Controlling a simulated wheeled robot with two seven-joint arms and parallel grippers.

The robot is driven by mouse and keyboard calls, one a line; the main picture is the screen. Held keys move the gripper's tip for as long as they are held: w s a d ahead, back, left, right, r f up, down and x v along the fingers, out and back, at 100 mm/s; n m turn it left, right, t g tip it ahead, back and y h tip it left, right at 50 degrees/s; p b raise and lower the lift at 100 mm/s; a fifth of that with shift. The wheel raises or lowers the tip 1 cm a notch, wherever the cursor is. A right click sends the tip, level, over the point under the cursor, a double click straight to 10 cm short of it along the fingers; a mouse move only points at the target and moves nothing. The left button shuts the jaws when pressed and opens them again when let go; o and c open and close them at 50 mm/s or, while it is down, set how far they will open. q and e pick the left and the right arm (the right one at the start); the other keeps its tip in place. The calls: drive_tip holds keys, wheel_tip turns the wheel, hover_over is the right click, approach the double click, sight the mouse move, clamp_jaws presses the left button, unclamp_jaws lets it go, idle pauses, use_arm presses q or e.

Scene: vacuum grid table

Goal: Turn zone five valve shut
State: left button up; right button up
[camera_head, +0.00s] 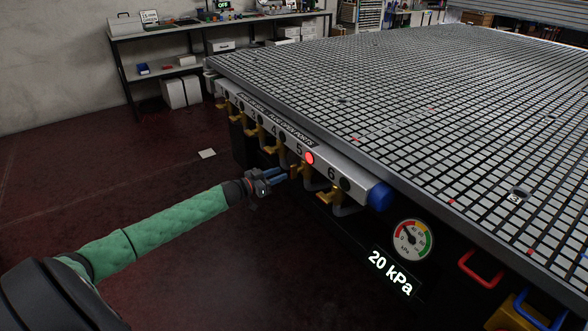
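A silver rail along the table's near left edge carries numbered zone valves with yellow handles. The zone five valve (307,176) hangs below the label 5, and a red light (310,158) glows beside that label. My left gripper (284,177) comes in from the left with its bluish fingers pointing at the zone five valve. Its fingertips are close to the yellow handle; I cannot tell whether they touch it. The fingers are too small to show whether they are open or shut. My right gripper is out of view.
The zone six valve (329,197) sits just to the right, below a dark light. A blue rail end cap (379,196), a pressure gauge (412,240) and a 20 kPa display (391,273) are further right. The floor left of the rail is mostly clear.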

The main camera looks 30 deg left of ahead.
sight(294, 178)
use_arm(q)
drive_tip(key=shift+x, duration=3.65)
drive_tip(key=shift+c, duration=0.2)
clamp_jaws()
